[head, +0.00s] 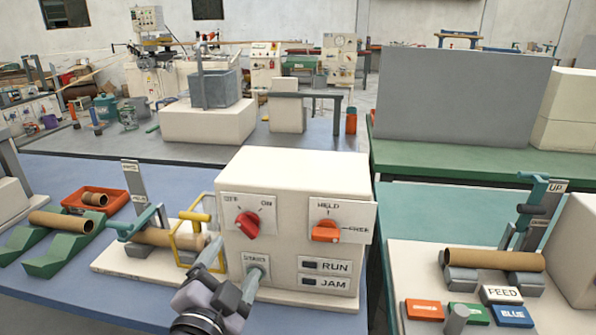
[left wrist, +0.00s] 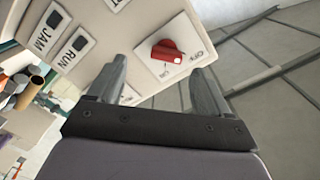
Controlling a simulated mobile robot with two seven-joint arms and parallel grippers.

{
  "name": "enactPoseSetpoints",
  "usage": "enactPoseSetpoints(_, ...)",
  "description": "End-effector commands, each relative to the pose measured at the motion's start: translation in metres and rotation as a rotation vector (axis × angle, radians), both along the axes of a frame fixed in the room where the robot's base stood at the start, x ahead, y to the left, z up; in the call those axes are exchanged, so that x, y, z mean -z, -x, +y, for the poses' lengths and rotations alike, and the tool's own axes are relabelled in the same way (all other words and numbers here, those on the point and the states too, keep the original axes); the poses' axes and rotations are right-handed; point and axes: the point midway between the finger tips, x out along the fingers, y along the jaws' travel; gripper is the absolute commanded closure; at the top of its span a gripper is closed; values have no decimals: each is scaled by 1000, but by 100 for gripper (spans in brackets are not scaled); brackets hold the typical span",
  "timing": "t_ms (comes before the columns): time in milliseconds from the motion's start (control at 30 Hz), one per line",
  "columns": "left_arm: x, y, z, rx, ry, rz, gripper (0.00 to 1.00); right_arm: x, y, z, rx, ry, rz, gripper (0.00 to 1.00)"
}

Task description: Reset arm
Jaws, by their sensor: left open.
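My left gripper (head: 236,259) is open and empty in front of the white control box (head: 290,180), by its lower left. A red OFF/ON knob (head: 247,222) sits on the box above it. The knob also shows in the left wrist view (left wrist: 167,50), beyond and between the spread fingers, not touched. An orange HELD/FREE handle (head: 325,232) is at the box's upper right. A teal lever (head: 137,222) lies low over a cardboard tube (head: 160,237) at the left. My right gripper is out of view.
A yellow guard frame (head: 193,235) stands beside the box's left side. RUN and JAM panels (head: 325,275) are at its lower right. A second station with a raised teal lever (head: 533,205) and a tube (head: 495,260) is on the right. Green cradles (head: 60,250) stand far left.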

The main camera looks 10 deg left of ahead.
Motion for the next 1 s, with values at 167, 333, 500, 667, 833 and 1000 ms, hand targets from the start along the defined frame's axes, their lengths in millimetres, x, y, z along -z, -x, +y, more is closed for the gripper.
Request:
enactPoseSetpoints(167,93,27,6,29,167,208,21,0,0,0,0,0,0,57)
enactPoseSetpoints(333,194,86,19,-1,420,448,21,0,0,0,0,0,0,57)
enactPoseSetpoints(500,256,143,35,-75,618,605,21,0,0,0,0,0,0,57)
enactPoseSetpoints(667,278,170,42,-121,704,662,21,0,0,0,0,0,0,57)
enactPoseSetpoints(833,280,172,43,-125,711,666,21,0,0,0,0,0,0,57)
enactPoseSetpoints(1000,280,172,43,-125,711,666,21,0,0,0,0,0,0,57)
